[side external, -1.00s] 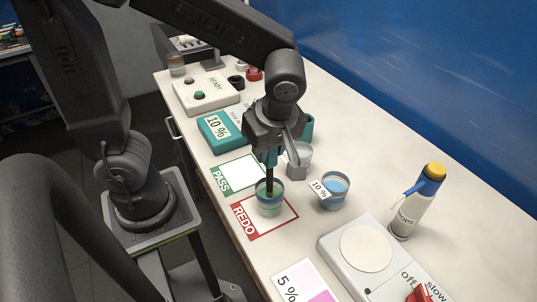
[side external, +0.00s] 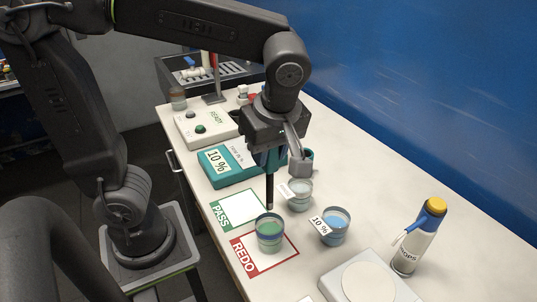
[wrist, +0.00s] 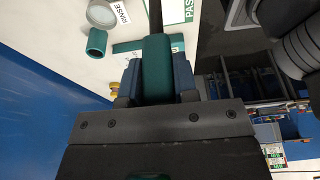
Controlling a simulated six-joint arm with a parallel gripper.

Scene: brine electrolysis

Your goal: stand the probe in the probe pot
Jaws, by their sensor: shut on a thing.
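My gripper (side external: 266,158) is shut on the probe, whose dark shaft (side external: 270,188) points straight down. The probe's teal handle (wrist: 155,68) sits between the blue fingers in the wrist view. The shaft's tip is out of the liquid, above and just behind the cup of green liquid (side external: 270,238) in the side view. The probe pot, a small teal cylinder (wrist: 96,42), stands empty and upright near the rinse cup (wrist: 101,12) in the wrist view. In the side view the pot (side external: 308,155) is partly hidden behind my wrist.
The green cup stands on the red REDO card (side external: 250,260), beside the green PASS card (side external: 240,207). The rinse cup (side external: 299,196) and blue-liquid cup (side external: 335,228) stand to the right.

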